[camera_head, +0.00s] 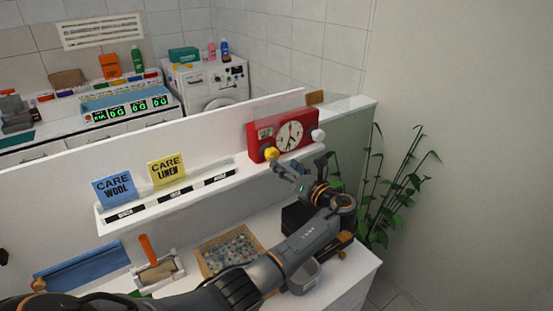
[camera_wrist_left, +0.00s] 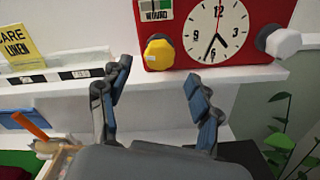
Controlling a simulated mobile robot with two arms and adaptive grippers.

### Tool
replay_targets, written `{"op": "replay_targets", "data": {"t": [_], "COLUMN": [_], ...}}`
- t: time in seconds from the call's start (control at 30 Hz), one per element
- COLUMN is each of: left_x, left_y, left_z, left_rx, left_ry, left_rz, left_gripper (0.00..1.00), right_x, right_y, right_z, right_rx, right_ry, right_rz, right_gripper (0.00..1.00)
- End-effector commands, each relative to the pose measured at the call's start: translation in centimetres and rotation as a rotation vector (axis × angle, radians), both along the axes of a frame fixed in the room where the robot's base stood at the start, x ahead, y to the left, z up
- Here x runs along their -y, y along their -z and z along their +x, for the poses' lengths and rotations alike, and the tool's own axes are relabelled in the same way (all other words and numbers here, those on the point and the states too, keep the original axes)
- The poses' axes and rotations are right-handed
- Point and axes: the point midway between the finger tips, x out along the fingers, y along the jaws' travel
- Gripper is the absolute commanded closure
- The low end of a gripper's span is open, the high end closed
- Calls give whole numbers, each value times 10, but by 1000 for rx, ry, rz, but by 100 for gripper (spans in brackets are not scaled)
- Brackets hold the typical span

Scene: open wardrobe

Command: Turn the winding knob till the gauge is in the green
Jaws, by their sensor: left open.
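A red clock box (camera_head: 304,122) stands on the shelf at the right end, with a round white dial (camera_head: 289,136). A yellow knob (camera_head: 271,153) sits at its lower left, and a pale knob (camera_head: 318,135) on its right side; both show in the wrist view, yellow (camera_wrist_left: 159,53) and pale (camera_wrist_left: 283,43). A small gauge (camera_wrist_left: 156,9) marked "WOUND", with a green patch, is above the yellow knob, cut by the frame's top. My left gripper (camera_head: 300,165) is open and empty in front of the box; its fingers (camera_wrist_left: 160,72) are spread below the yellow knob, apart from it.
A white shelf (camera_head: 110,225) carries a blue "CARE WOOL" card (camera_head: 115,187) and a yellow "CARE LINEN" card (camera_head: 166,170). Below are a tray of pebbles (camera_head: 205,259) and an orange-handled tool (camera_head: 148,248). A plant (camera_head: 385,190) stands at the right.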

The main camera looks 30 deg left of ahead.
Motion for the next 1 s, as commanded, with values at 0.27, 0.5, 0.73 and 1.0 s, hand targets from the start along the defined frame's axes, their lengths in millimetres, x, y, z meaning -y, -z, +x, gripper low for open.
{"op": "replay_targets", "data": {"t": [0.27, 0.5, 0.73, 1.0], "left_x": [37, 42, 41, 39], "left_y": [0, 0, 0, 3], "left_z": [-15, -18, -17, -16], "left_rx": [0, 0, 0, 85], "left_ry": [1, -1, -1, 2], "left_rz": [-1, 0, 0, -44], "left_gripper": [37, 37, 37, 37], "right_x": [0, 0, 0, -2], "right_y": [0, 0, 0, 9], "right_z": [0, 0, 0, 0], "right_rx": [0, 0, 0, 0], "right_ry": [0, 0, 0, 1], "right_rz": [0, 0, 0, 2], "right_gripper": [21, 21, 21, 21]}}
